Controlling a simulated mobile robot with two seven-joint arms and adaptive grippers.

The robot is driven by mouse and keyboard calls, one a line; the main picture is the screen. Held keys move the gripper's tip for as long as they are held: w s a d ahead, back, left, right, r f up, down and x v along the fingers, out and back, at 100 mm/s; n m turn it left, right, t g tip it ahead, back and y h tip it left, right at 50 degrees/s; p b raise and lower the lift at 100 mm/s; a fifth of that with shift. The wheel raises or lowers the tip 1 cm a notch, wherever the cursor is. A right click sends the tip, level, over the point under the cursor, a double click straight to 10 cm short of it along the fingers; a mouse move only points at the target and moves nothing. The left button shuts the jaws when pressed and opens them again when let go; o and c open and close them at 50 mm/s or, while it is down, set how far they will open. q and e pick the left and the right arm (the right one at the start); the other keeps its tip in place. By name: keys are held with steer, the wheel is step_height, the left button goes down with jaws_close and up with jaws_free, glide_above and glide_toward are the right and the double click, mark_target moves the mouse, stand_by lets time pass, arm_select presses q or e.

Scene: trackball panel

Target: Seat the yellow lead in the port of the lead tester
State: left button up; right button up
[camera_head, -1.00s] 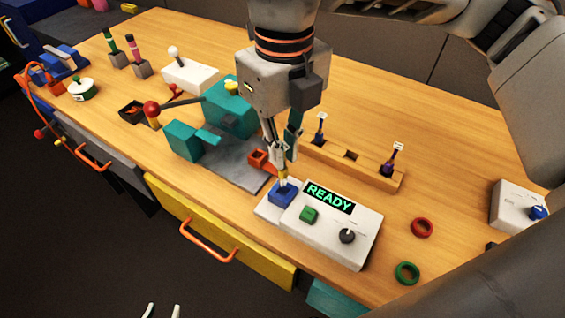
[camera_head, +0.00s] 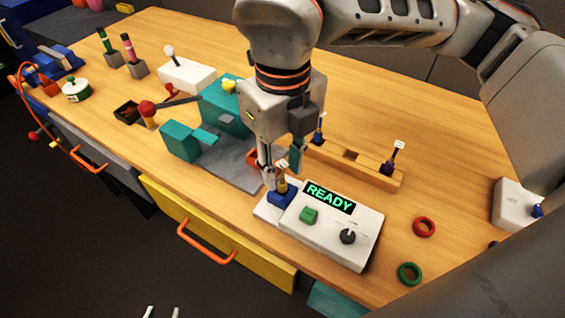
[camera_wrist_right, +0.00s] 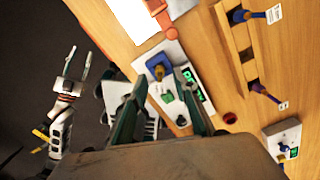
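The lead tester (camera_head: 330,225) is a white box at the table's front edge, with a lit READY display, a green button and a dark knob. Its blue port block (camera_head: 275,201) sits at its left end. The yellow lead (camera_head: 282,186) stands roughly upright at the port, its lower end hidden in the block; I cannot tell how deep it sits. My right gripper (camera_head: 281,174) is open around and just above the lead, fingers apart; its open fingers (camera_wrist_right: 163,98) also show in the wrist view. My left gripper (camera_head: 161,311) is open and empty, low in front of the table.
A wooden rack (camera_head: 352,165) behind the tester holds two dark tagged leads and an empty slot. A teal device on a grey plate (camera_head: 237,172) stands left. A red ring (camera_head: 424,227) and green ring (camera_head: 409,273) lie right. A yellow drawer (camera_head: 215,235) is below.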

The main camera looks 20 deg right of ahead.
step_height(320, 180, up, 12)
steer(key=p, duration=0.2)
steer(key=shift+r, duration=0.15)
stand_by(0.7)
